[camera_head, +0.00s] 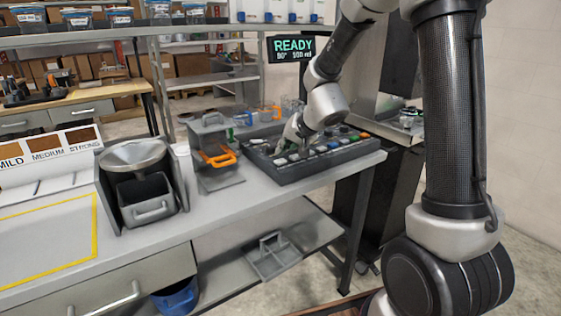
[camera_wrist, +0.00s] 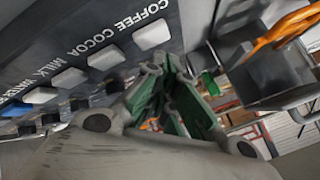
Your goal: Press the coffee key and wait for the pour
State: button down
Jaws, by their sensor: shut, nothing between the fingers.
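The key panel (camera_head: 310,153) is a dark console with rows of keys on the bench, at centre in the head view. In the wrist view the white coffee key (camera_wrist: 152,35) sits beside the COFFEE label, at the upper end of a row with COCOA, MILK and WATER keys. My gripper (camera_head: 285,143) is over the left part of the panel. In the wrist view my gripper (camera_wrist: 165,75) shows green finger pads and is shut and empty, close to the coffee key; contact cannot be told. The display (camera_head: 292,49) reads READY in green, with a smaller line beneath.
A grey holder with an orange handle (camera_head: 222,158) stands just left of the panel. A grey hopper with a bin (camera_head: 140,185) is further left, beside a MILD, MEDIUM, STRONG sign (camera_head: 50,155). A yellow-outlined area (camera_head: 95,230) on the bench is clear.

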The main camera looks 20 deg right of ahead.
aim_at(283, 159)
jog(key=shift+f, duration=0.1)
jog(key=shift+f, duration=0.3)
jog(key=shift+f, duration=0.5)
dwell(0.7)
jog(key=shift+r, duration=0.95)
jog(key=shift+r, duration=0.1)
jog(key=shift+r, duration=2.4)
